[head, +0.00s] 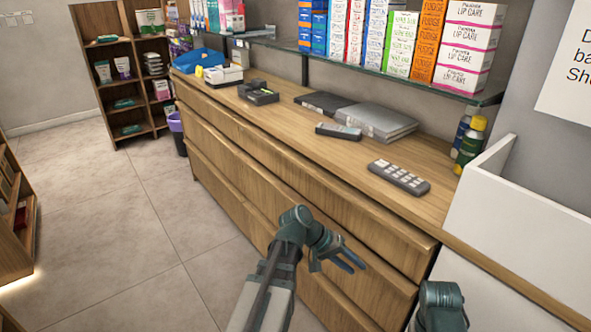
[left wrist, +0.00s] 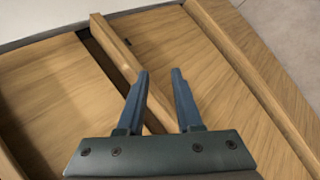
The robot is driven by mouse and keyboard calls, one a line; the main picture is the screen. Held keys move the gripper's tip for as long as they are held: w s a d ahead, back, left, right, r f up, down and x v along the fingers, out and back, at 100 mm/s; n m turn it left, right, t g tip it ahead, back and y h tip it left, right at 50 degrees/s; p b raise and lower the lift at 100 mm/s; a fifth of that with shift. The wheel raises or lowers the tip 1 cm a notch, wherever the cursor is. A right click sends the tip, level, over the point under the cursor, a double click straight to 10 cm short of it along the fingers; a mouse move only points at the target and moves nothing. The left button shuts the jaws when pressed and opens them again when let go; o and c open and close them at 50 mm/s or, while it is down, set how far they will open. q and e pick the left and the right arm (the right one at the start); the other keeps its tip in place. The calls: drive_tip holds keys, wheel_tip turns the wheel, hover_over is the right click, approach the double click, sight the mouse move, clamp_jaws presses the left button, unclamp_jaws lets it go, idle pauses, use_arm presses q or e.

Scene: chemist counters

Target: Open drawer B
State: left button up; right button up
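The wooden counter cabinet has long stacked drawer fronts, including an upper front (head: 300,172) and a lower front (head: 225,182). I see no letter on them, so I cannot tell which is drawer B. My left gripper (head: 357,263) is in front of the fronts near the cabinet's right end. In the left wrist view it (left wrist: 161,74) is open, its two blue fingers apart. A wooden drawer edge (left wrist: 115,48) with a dark gap beside it runs slantwise behind the fingers; contact is unclear. My right arm shows only a teal link at the bottom; its gripper is out of view.
The countertop (head: 290,119) carries a calculator-like keypad (head: 398,177), a handheld device (head: 338,131) and a grey folder (head: 377,122). A white panel (head: 520,225) stands at the right. A purple bin (head: 177,134) is beyond the far end. The floor (head: 110,230) left of the cabinet is clear.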

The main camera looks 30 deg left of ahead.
use_arm(q)
drive_tip(key=w+a+r+n+t+h, duration=0.1)
drive_tip(key=w+a+r+n+t, duration=0.2)
drive_tip(key=a, duration=0.5)
drive_tip(key=w+a+r+n+t, duration=0.1)
drive_tip(key=a+r+n+t, duration=0.15)
drive_tip(key=a+r, duration=0.35)
drive_tip(key=n+t+y, duration=0.2)
drive_tip(key=n+t, duration=0.2)
drive_tip(key=t, duration=0.3)
approach(298, 165)
drive_tip(key=x, duration=0.9)
drive_tip(key=shift+s+d, duration=0.1)
clamp_jaws()
